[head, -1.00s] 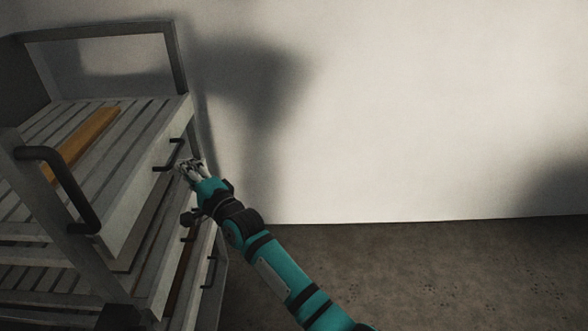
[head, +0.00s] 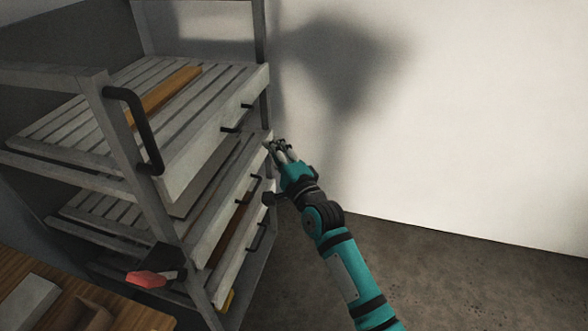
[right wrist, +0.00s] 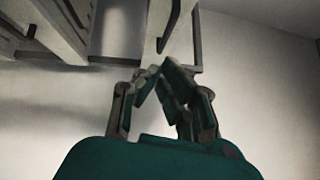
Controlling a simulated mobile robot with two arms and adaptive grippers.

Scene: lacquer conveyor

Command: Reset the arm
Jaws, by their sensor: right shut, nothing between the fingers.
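My right gripper (head: 277,146) is on the teal arm that comes in from the lower right of the head view. It is shut and empty, just right of the grey rack's front. In the right wrist view its fingers (right wrist: 160,72) meet at the tips, below a white drawer front with a dark handle (right wrist: 169,26). I cannot tell from these views how far apart the fingers and the rack are. My left gripper is not in view.
A grey slatted rack (head: 105,95) with several drawers and black handles (head: 142,130) fills the left. An orange-brown plank (head: 165,92) lies on its upper shelf. A wooden table (head: 125,315) is at lower left. The floor (head: 460,270) at right is clear before a white wall (head: 480,110).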

